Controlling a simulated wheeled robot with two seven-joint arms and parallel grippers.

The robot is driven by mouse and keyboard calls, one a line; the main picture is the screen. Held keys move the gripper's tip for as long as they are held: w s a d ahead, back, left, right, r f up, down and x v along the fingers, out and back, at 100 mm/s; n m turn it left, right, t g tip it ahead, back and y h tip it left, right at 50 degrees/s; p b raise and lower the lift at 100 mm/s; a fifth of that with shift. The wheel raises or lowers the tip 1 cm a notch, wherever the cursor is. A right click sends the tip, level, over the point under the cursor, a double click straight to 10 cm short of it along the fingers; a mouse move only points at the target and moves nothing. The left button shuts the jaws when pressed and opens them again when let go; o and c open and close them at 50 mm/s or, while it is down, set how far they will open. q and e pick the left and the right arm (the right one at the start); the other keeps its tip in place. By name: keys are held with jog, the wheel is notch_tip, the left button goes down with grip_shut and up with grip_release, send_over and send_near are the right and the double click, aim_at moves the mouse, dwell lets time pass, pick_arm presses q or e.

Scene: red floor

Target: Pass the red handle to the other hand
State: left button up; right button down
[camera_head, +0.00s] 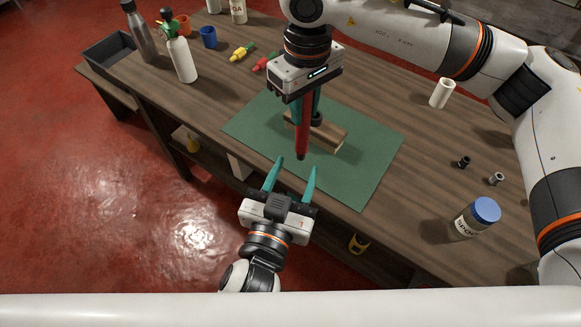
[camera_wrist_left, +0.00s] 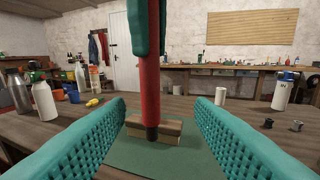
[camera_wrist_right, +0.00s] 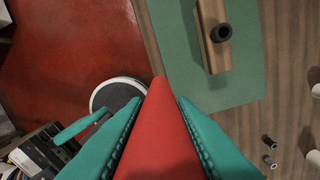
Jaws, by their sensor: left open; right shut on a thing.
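The red handle (camera_head: 302,135) hangs upright from my right gripper (camera_head: 305,105), whose teal fingers are shut on its upper part. It fills the lower middle of the right wrist view (camera_wrist_right: 160,135), between the fingers. My left gripper (camera_head: 290,166) is open and empty, in front of and below the handle's lower end. In the left wrist view the red handle (camera_wrist_left: 150,90) stands beyond and between the open teal fingers (camera_wrist_left: 163,115), not touching them. Its dark lower tip is in front of a wooden block.
The wooden block (camera_head: 325,134) lies on a green mat (camera_head: 365,165) on the wooden table. A blue-capped jar (camera_head: 478,218), small dark fittings (camera_head: 463,162) and a white cylinder (camera_head: 441,94) are at right. Bottles (camera_head: 182,60) and a blue cup (camera_head: 208,38) stand at back left.

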aim_at(307, 131)
pick_arm(q)
jog(key=r+x, duration=0.2)
jog(key=x, duration=0.9)
jog(key=shift+w+t, duration=0.3)
jog(key=shift+w, duration=0.1)
jog(key=shift+a+r, duration=0.1)
jog(key=shift+a, duration=0.05)
jog(key=shift+c, duration=0.3)
jog(key=shift+s, duration=0.1)
jog(key=c, duration=1)
pick_arm(e)
jog(key=c, duration=1.1)
grip_release()
jog(key=shift+r, duration=0.1)
